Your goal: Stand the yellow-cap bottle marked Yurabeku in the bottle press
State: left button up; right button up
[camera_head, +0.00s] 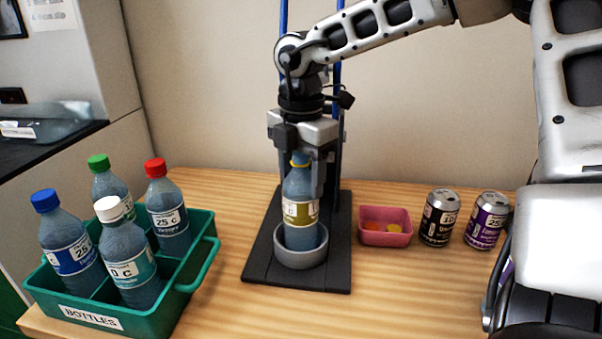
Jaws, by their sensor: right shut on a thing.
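The yellow-cap bottle (300,212) stands upright with its base inside the grey ring-shaped cup (300,257) of the bottle press. The press has a dark base plate (262,268) and blue uprights (341,165) behind the bottle. My right gripper (303,172) comes down from above and is shut on the bottle near its yellow cap, partly hiding the cap and neck. The name on the bottle's label is too small to read. Whether the bottle's base touches the cup floor is hidden by the rim. My left gripper is not in view.
A green crate (190,287) labelled BOTTLES at the left holds bottles with blue, green, white and red caps. A pink tray (386,238) with small discs sits right of the press. Beside it stand a black can (439,218) and a purple can (487,221). The front middle table is clear.

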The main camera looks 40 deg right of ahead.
pick_arm(q)
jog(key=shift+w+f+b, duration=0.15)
jog(key=shift+b, duration=0.55)
pick_arm(e)
jog(key=shift+f, duration=0.5)
jog(key=shift+s+f, duration=0.1)
jog(key=shift+a, duration=0.1)
jog(key=o, duration=1)
jog(key=shift+c, duration=0.2)
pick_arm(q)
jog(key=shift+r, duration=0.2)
pick_arm(e)
jog(key=shift+r+p, duration=0.4)
jog(key=shift+r, duration=0.05)
pick_arm(q)
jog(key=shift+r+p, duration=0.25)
jog(key=shift+p, duration=0.45)
pick_arm(e)
notch_tip(320, 180, up, 12)
jog(key=shift+r, duration=0.25)
